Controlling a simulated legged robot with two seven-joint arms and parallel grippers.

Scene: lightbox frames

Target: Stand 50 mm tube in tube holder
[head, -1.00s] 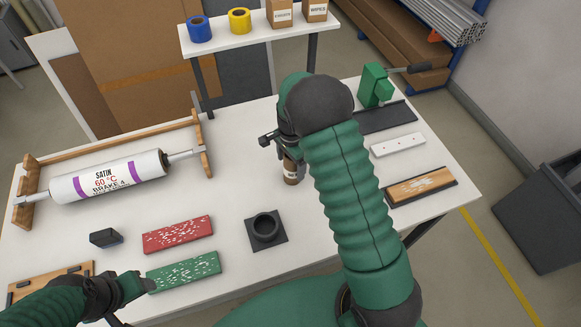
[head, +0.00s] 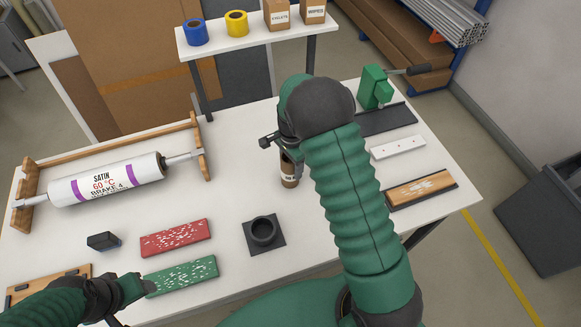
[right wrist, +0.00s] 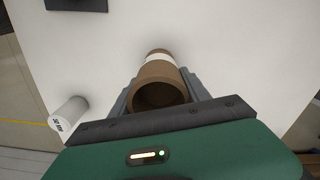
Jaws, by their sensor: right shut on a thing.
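A brown cardboard tube with a white label band (head: 289,172) is between the fingers of my right gripper (right wrist: 157,92), which is shut on it. In the right wrist view the tube's hollow open end (right wrist: 160,96) faces the camera. In the head view it looks about upright; whether it touches the table I cannot tell. The tube holder, a black square base with a round collar (head: 264,232), stands empty, nearer and left of the tube. My left gripper (head: 143,286) is low over the green board; its fingers are too small to read.
A white cylinder marked roughly "50 mm" (right wrist: 70,112) is beside my gripper in the right wrist view. Red (head: 176,238) and green (head: 182,276) boards lie left of the holder. The table between rack and tube is clear.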

